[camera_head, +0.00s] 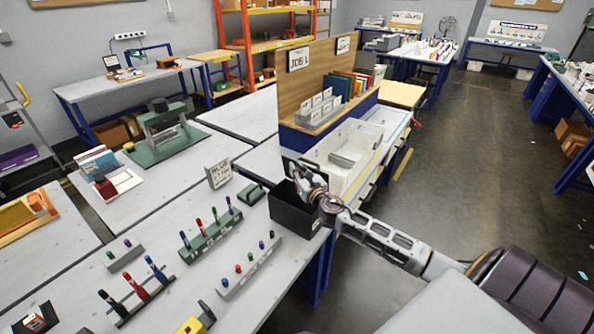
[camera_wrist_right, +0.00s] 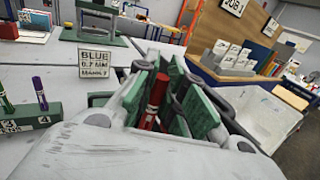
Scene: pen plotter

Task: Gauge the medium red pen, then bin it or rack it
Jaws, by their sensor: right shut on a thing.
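My right gripper (camera_head: 306,178) is at the black bin (camera_head: 294,215), by its upper rim in the head view. In the right wrist view the green finger pads of the right gripper (camera_wrist_right: 165,105) are shut on a red pen (camera_wrist_right: 155,98), which stands roughly upright between them. The pen's lower end is hidden. A green pen rack (camera_head: 212,239) left of the bin holds several pens with coloured caps. A small sign (camera_head: 218,174) stands behind it; in the wrist view it reads BLUE and 0.7 MM. My left gripper is not in view.
A grey strip with coloured caps (camera_head: 248,267) and another row of blue and red pens (camera_head: 136,288) stand nearer on the table. A small green block (camera_head: 250,195) sits left of the bin. White trays (camera_head: 344,160) and a wooden board (camera_head: 318,75) stand beyond it.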

